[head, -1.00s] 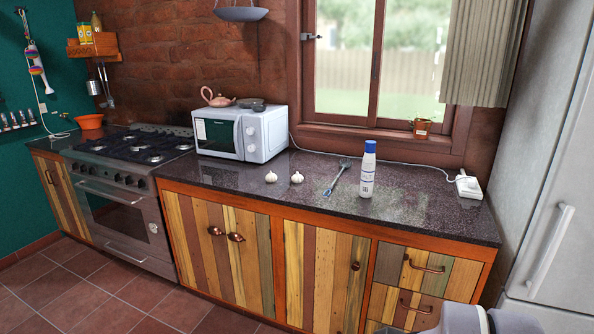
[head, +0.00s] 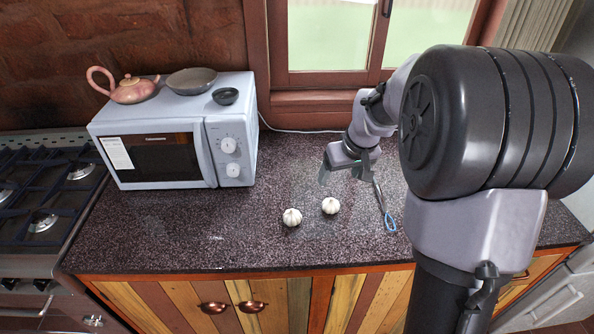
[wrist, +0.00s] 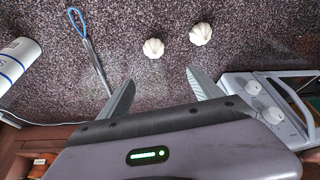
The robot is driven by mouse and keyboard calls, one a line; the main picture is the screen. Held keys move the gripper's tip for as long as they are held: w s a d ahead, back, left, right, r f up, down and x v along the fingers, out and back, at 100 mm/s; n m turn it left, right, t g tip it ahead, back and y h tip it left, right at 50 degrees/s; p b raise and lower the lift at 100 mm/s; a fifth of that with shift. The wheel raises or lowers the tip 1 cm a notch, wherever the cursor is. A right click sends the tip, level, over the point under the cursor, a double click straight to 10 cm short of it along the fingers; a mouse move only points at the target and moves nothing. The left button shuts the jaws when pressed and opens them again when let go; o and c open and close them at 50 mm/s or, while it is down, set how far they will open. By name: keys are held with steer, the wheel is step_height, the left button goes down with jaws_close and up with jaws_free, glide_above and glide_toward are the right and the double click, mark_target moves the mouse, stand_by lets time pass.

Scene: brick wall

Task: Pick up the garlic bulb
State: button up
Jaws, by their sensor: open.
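Two white garlic bulbs sit apart on the dark speckled counter (head: 215,235) in front of the microwave's right side. The left bulb (head: 292,217) is nearer the counter's front edge; the right bulb (head: 330,205) is closer to my gripper (head: 346,176). My gripper is open and empty above the counter, behind and slightly right of the right bulb. In the wrist view, my open fingers (wrist: 160,80) point toward the bulbs, with the right bulb (wrist: 153,48) ahead between them and the left bulb (wrist: 201,34) farther off to the right. Neither bulb is touched.
A whisk-like utensil with a blue end (head: 388,218) lies right of the bulbs. A white and blue bottle (wrist: 18,62) stands beyond it. The microwave (head: 180,130) carries a teapot (head: 133,90) and bowls. The window frame (head: 310,100) is behind. Counter left of the bulbs is clear.

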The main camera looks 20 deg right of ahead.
steer(key=b, duration=0.2)
glide_toward(333, 203)
steer(key=b+x, duration=0.1)
steer(key=x, duration=0.2)
steer(key=w+b+x, duration=0.1)
steer(key=x, duration=0.2)
steer(key=shift+a+r, duration=0.2)
steer(key=shift+r, duration=0.05)
steer(key=x, duration=0.1)
steer(key=b+x, duration=0.1)
steer(key=x, duration=0.1)
steer(key=s+b+x, duration=0.1)
steer(key=x, duration=0.1)
steer(key=shift+d+f, duration=0.25)
steer(key=shift+f, duration=0.05)
steer(key=shift+r, duration=0.1)
steer(key=c, duration=1.4)
